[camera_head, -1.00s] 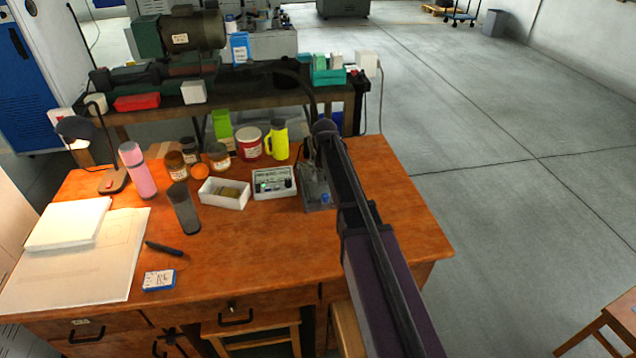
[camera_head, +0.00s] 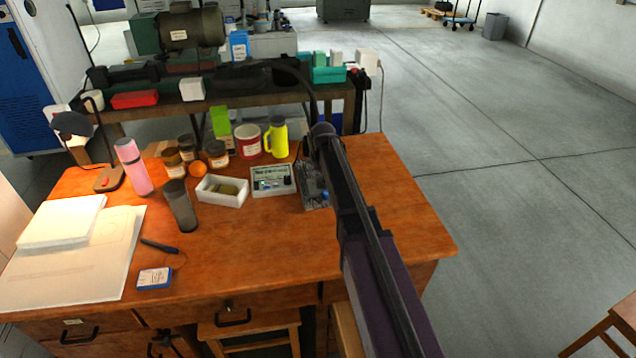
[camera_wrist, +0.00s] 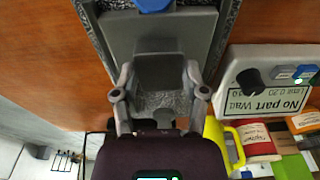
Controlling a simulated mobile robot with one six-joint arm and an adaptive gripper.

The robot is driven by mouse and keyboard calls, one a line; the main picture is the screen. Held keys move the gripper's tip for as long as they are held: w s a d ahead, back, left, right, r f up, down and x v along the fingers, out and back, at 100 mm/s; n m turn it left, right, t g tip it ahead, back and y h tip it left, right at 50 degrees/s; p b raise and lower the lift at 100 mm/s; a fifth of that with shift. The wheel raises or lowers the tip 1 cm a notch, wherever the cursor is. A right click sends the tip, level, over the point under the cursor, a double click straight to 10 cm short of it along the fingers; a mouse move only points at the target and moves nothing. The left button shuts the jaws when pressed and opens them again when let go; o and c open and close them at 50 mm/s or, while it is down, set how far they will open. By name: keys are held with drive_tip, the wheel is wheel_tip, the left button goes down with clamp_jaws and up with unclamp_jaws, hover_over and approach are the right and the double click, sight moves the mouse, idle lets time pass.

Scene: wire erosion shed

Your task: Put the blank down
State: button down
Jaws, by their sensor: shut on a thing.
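The blank (camera_wrist: 160,68) is a plain grey block in the wrist view. My gripper (camera_wrist: 158,80) is shut on it, one finger on each side. I cannot tell whether the blank touches the plate. In the head view the plate (camera_head: 314,190) is at the right of the wooden desk (camera_head: 385,205), and my arm hides the gripper and the blank.
A white control box (camera_head: 273,180) stands close left of the plate, with a white tray (camera_head: 222,191) beyond it. The desk right of my arm is clear.

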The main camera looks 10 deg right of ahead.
drive_tip(key=shift+f, duration=0.15)
drive_tip(key=shift+c, duration=0.6)
unclamp_jaws()
drive_tip(key=shift+r, duration=0.2)
wheel_tip(320, 180, up, 12)
drive_tip(key=s+p, duration=0.1)
drive_tip(key=p, duration=1.1)
drive_tip(key=shift+s, duration=0.2)
drive_tip(key=shift+f, duration=0.1)
drive_tip(key=s+a+g, duration=0.1)
drive_tip(key=s, duration=2.6)
drive_tip(key=shift+s, duration=0.35)
